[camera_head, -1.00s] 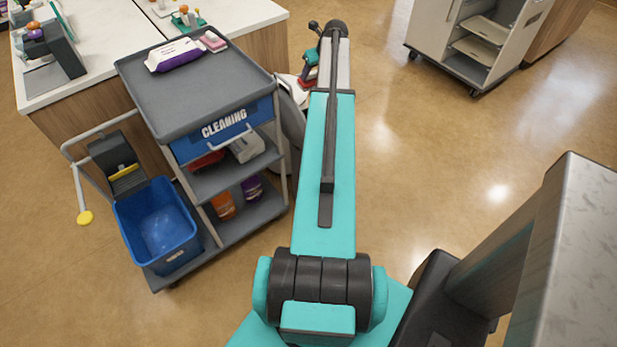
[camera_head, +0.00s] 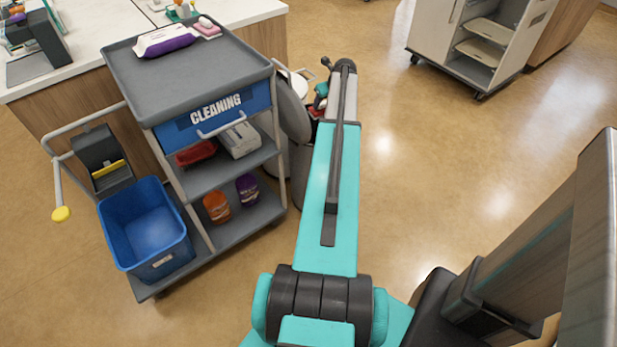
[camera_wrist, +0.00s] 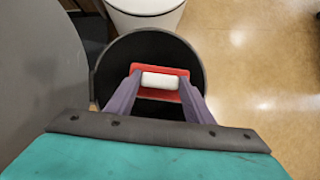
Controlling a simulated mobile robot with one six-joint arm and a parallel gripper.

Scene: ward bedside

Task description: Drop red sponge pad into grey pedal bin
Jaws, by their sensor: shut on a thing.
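The red sponge pad (camera_wrist: 160,97), with a white block-like part on its upper face, is between the fingers of my gripper (camera_wrist: 160,80) in the wrist view. My gripper is shut on it. The grey pedal bin (camera_wrist: 113,58) stands open, and its dark round mouth lies beneath the pad in the wrist view. The exact height of the pad over the rim is hard to tell. The raised grey lid (camera_wrist: 38,70) fills the left of that view. In the head view the bin (camera_head: 300,180) stands behind my arm, which hides part of it.
A cleaning trolley (camera_head: 185,75) with a blue bucket (camera_head: 150,235) stands left of the bin. A white round container (camera_wrist: 145,8) is just beyond the bin. An open cabinet cart (camera_head: 470,45) stands at the back right. The floor right of my arm is clear.

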